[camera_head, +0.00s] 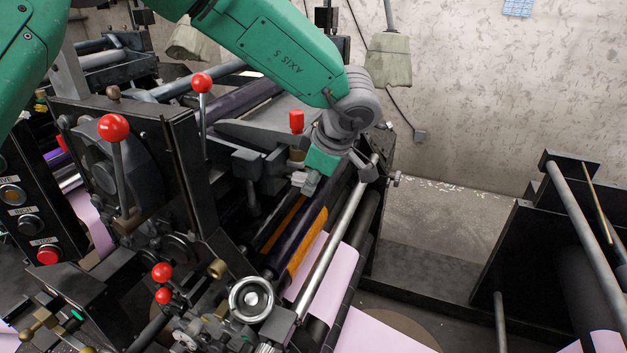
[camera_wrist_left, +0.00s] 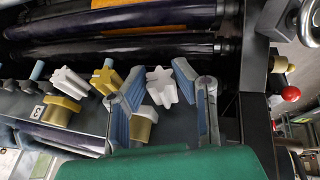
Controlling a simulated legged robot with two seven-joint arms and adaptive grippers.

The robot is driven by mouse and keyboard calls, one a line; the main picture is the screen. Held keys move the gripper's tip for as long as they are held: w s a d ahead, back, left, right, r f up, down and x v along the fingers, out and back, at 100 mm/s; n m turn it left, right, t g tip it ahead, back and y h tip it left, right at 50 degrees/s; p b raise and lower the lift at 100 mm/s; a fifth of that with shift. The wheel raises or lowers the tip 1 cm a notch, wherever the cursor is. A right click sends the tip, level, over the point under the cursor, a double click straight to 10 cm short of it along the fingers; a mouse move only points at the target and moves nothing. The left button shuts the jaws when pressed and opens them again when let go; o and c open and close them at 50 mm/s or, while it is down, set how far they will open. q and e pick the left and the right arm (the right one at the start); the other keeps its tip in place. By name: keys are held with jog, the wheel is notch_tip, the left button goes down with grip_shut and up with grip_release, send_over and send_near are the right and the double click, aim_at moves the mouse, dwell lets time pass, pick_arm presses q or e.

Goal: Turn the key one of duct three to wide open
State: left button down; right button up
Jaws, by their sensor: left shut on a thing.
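My left gripper (camera_head: 310,183) reaches down over the press rollers in the head view. In the left wrist view its two blue-grey fingers (camera_wrist_left: 158,80) stand on either side of a white star-shaped key (camera_wrist_left: 161,86), and it is shut on that key. I cannot read which duct or key number this is. My right gripper is not in view.
Dark rollers (camera_wrist_left: 140,45) run just beyond the keys. Levers with red knobs (camera_head: 113,128) and a metal handwheel (camera_head: 251,299) stand near the arm. A red-topped lever (camera_head: 297,122) is close to my left wrist. Pink paper (camera_head: 327,270) runs below.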

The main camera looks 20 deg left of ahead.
pick_arm(q)
jog(key=shift+w+r, duration=0.25)
jog(key=shift+r, duration=0.25)
jog(key=c, duration=1.3)
grip_release()
jog(key=shift+s+d+f, duration=0.1)
jog(key=shift+s+d, duration=0.05)
jog(key=shift+s, duration=0.1)
jog(key=v, duration=1.2)
jog(key=shift+s, duration=0.1)
